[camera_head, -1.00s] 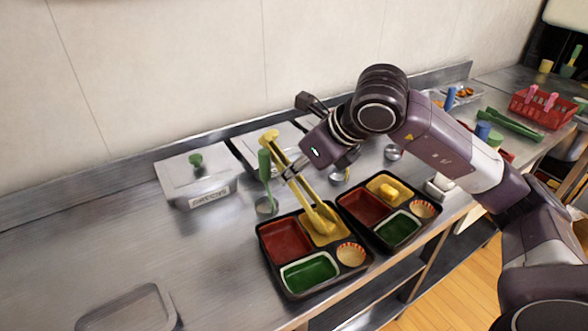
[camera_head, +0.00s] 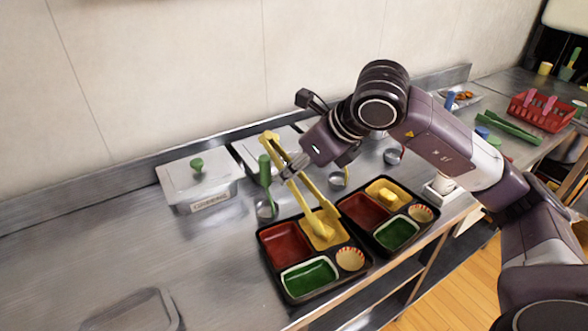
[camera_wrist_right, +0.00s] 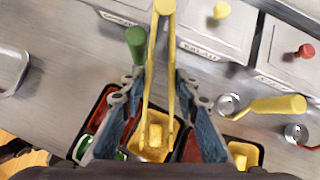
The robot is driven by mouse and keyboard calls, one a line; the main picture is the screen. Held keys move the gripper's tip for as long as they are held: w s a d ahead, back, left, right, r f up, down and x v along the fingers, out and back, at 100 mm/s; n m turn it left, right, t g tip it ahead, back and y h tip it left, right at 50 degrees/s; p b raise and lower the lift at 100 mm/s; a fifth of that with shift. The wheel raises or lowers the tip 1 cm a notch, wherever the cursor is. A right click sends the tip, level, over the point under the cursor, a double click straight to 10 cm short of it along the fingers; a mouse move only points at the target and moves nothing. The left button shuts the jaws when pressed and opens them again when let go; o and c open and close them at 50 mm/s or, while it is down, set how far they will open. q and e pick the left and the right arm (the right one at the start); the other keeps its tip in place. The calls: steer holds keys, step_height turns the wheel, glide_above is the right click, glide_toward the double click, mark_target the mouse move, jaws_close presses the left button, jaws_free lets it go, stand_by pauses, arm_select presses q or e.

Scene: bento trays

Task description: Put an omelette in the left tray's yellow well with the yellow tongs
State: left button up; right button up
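My right gripper (camera_head: 290,168) is around the yellow tongs (camera_head: 270,140), which hang tips down over the left tray (camera_head: 284,292). In the right wrist view, my right gripper (camera_wrist_right: 161,80) has a finger on each side of the tongs (camera_wrist_right: 163,30), whose two arms stand apart. A yellow omelette (camera_wrist_right: 155,135) lies between the tong arms in the left tray's yellow well (camera_wrist_right: 141,153). The head view shows this omelette (camera_head: 322,231) less clearly. The right tray (camera_head: 386,253) has an omelette (camera_head: 387,195) in its yellow well. My left gripper is not in view.
A lidded steel container (camera_head: 197,182) with a green knob stands behind left. A green-handled ladle (camera_head: 265,175) stands close behind the left tray. A red basket (camera_head: 540,112) and green tongs (camera_head: 510,128) lie far right. The left counter is mostly clear.

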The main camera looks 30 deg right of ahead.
step_height(320, 180, up, 10)
steer(key=p, duration=0.6)
steer(key=shift+c, duration=0.7)
steer(key=shift+r, duration=0.1)
step_height(320, 180, up, 8)
steer(key=p, duration=0.6)
